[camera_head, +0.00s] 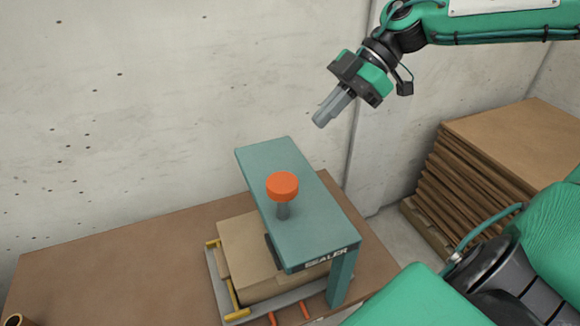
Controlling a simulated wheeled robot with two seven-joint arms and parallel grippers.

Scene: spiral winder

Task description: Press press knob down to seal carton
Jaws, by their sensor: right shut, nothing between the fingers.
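The orange press knob (283,186) stands raised on a grey stem on top of the teal sealer (315,215), with part of the stem showing below it. A tan carton (240,245) lies on the sealer's grey base, partly hidden under the teal top. My right gripper (321,121) is shut and empty. It hangs above and to the right of the knob in the picture, apart from it, with its fingers pointing down and left. My left gripper is not in view.
The sealer stands on a brown table (120,255) whose left part is mostly clear. Yellow guide rails (233,296) flank the carton. A stack of cardboard sheets (490,165) on a pallet stands at the right. A concrete wall (150,100) is behind.

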